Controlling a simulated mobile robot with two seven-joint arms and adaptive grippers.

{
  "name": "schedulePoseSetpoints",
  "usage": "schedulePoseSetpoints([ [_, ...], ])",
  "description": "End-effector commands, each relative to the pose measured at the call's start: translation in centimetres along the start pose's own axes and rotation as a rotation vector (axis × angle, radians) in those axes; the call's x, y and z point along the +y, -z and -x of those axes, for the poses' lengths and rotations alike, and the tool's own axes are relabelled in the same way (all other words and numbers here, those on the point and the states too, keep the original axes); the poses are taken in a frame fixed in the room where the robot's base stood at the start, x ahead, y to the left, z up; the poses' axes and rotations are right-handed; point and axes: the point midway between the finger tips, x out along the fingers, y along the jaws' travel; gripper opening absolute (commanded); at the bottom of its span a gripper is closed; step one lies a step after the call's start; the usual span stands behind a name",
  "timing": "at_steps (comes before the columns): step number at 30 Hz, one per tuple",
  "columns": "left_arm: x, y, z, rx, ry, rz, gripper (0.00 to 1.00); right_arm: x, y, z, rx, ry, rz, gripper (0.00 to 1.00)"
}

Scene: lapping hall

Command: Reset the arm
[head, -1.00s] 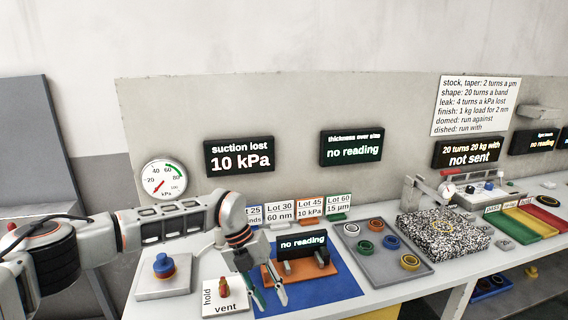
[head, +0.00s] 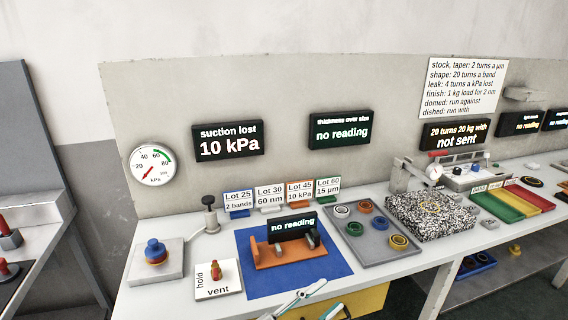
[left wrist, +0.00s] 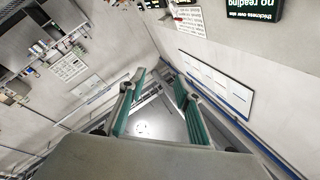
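My left gripper (head: 318,302) shows at the bottom edge of the head view, in front of the table's front edge and the blue mat (head: 262,280). Only its fingertips show there; the rest of the arm is out of the picture. In the left wrist view its two green-padded fingers (left wrist: 160,108) stand apart with nothing between them. My right gripper is in neither view.
On the table stand an orange gauge stand (head: 290,256), a hold/vent switch plate (head: 218,284), a plate with a blue knob (head: 153,268), a grey tray of rings (head: 400,252) and a speckled block (head: 432,216). A side bench (head: 40,240) stands at left.

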Motion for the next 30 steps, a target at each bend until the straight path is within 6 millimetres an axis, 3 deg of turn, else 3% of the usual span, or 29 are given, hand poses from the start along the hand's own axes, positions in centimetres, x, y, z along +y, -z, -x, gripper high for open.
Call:
schedulePoseSetpoints([
  [5, -0.7, -6.1, 7.4, -0.271, 0.180, 0.185, 0.33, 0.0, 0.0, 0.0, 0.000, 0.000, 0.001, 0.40],
  [10, 0.8, -11.6, 17.1, -0.552, 0.301, 0.347, 0.33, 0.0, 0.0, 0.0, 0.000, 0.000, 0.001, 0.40],
  [15, 3.9, -14.7, 27.2, -0.807, 0.366, 0.480, 0.33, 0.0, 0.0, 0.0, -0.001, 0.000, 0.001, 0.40],
  [18, 5.5, -15.4, 31.9, -0.916, 0.384, 0.535, 0.33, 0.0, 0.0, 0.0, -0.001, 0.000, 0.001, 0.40],
  [21, 6.7, -15.5, 35.0, -0.987, 0.392, 0.573, 0.33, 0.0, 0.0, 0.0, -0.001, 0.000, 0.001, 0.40],
  [24, 7.3, -15.6, 36.7, -1.025, 0.395, 0.591, 0.33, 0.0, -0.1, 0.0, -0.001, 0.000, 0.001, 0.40],
  [30, 7.5, -15.6, 37.1, -1.035, 0.394, 0.595, 0.33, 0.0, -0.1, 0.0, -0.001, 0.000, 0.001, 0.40],
])
